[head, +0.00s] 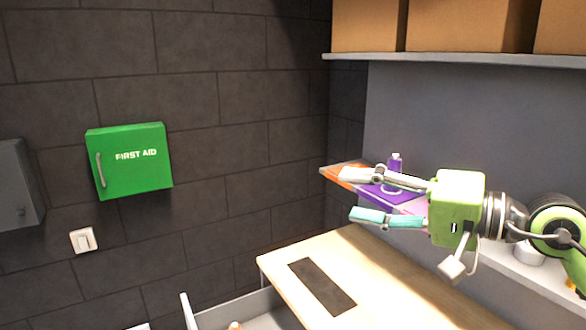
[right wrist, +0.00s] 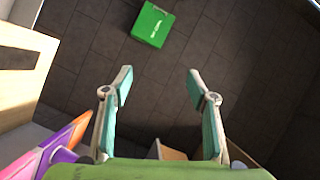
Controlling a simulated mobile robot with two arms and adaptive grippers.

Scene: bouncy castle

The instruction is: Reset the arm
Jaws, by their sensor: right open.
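My right gripper (head: 350,195) is open and empty. It reaches in from the right in the head view, above the wooden tabletop (head: 370,275) and in front of the shelf area at the right. In the right wrist view its two fingers (right wrist: 158,88) stand well apart with nothing between them. My left gripper is not in view.
A green first aid box (head: 135,160) hangs on the dark wall; it also shows in the right wrist view (right wrist: 152,25). Cardboard boxes (head: 455,24) sit on a shelf above. An open drawer (head: 240,312) is below.

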